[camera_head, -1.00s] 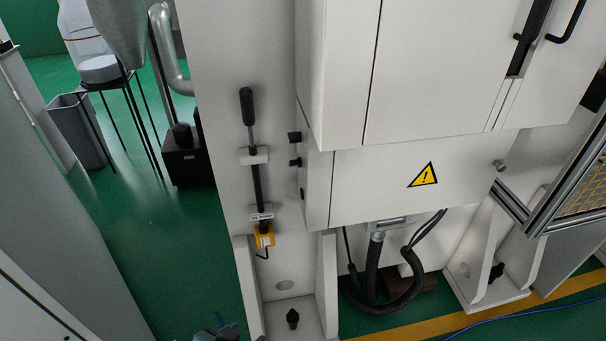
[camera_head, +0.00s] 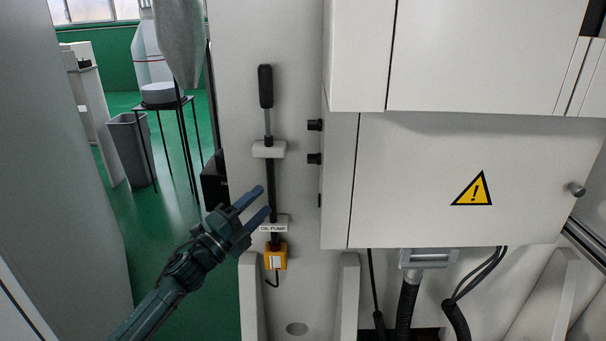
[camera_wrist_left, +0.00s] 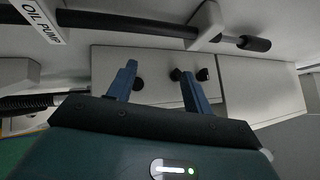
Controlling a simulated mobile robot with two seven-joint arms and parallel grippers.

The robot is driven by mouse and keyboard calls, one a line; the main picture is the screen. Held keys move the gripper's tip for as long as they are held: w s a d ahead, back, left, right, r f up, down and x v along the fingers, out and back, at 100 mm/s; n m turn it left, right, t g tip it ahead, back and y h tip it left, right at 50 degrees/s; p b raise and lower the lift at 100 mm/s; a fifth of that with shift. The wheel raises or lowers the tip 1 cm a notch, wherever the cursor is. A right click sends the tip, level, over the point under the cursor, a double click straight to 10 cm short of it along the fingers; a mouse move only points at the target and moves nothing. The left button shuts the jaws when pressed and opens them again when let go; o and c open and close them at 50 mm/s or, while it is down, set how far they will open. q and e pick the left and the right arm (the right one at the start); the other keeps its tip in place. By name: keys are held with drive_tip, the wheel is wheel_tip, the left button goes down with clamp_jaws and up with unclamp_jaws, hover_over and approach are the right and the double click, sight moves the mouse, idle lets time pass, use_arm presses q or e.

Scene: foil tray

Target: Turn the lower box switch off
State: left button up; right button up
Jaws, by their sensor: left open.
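The lower box (camera_head: 415,215) is a white cabinet with a yellow warning triangle. Two black knob-like switches stick out of its left side, an upper one (camera_head: 315,125) and a lower one (camera_head: 314,158). A smaller dark part (camera_head: 320,200) sits below them. My left gripper (camera_head: 263,201) is open and empty, left of the box, in front of the oil pump rod in the head view. In the left wrist view its two blue fingers (camera_wrist_left: 158,72) point toward the box side, where dark knobs show near the fingertips. The switch setting cannot be read. My right gripper is not in view.
A vertical oil pump rod with a black handle (camera_head: 265,86) runs down the white column, with an OIL PUMP label (camera_head: 273,228) and a yellow block (camera_head: 275,257). A grey bin (camera_head: 131,150) and black stand are farther left. Cables hang below the box.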

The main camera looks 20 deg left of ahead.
sight(308, 162)
use_arm(q)
wheel_tip(308, 162, up, 5)
drive_tip(key=a+m+g+h, duration=0.2)
drive_tip(key=m+g+h, duration=0.65)
drive_tip(key=m, duration=0.55)
drive_tip(key=p+x, duration=0.1)
drive_tip(key=x, duration=1.1)
drive_tip(key=shift+d+r, duration=0.25)
drive_tip(key=shift+r, duration=0.15)
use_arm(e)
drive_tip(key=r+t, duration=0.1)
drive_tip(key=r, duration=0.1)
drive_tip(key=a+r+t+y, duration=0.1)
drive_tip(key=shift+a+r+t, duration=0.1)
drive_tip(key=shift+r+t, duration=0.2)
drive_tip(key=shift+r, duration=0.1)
use_arm(q)
drive_tip(key=c, duration=1)
